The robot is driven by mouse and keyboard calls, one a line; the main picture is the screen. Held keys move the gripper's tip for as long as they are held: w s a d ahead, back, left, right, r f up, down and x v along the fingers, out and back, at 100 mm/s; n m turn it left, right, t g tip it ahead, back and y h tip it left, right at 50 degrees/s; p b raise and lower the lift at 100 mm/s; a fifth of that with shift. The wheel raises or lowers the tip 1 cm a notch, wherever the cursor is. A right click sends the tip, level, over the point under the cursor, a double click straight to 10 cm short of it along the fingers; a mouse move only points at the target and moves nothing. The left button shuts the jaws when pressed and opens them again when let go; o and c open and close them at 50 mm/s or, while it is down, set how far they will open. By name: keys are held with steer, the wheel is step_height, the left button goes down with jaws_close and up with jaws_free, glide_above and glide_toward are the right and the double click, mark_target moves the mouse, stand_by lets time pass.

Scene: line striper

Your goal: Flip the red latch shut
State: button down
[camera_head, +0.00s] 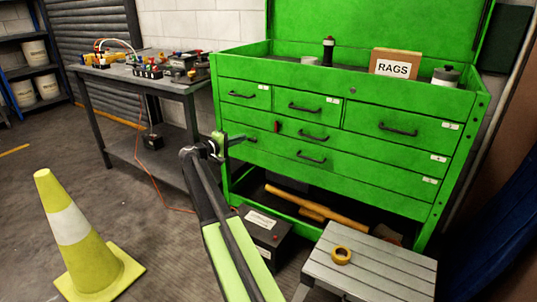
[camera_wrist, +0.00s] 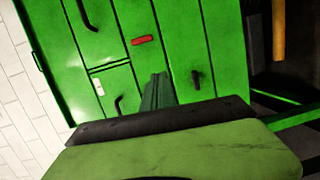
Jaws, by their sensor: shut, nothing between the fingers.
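The red latch (camera_head: 277,127) is a small red bar on the drawer front of the green tool chest (camera_head: 232,97), upright in the head view. In the wrist view the red latch (camera_wrist: 142,40) appears beyond and slightly left of my fingertips, and the picture is turned on its side. My gripper (camera_head: 238,138) is shut and empty in front of the chest, left of and a little below the latch in the head view. In the wrist view my gripper (camera_wrist: 158,84) shows as a narrow dark green tip, apparently apart from the latch.
Black drawer handles (camera_head: 312,138) stick out around the latch. A box marked RAGS (camera_head: 396,63) stands on the chest. A grey workbench (camera_head: 145,80) with small items is at left.

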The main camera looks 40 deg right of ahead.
mark_target(277, 126)
steer(key=shift+h, duration=0.4)
steer(key=d, duration=0.8)
steer(key=w+d, duration=0.1)
steer(key=d, duration=0.2)
steer(key=shift+d+r, duration=0.2)
steer(key=shift+d, duration=0.2)
steer(key=s, duration=0.2)
steer(key=s+d, duration=0.1)
steer(key=s, duration=0.1)
steer(key=shift+s, duration=0.1)
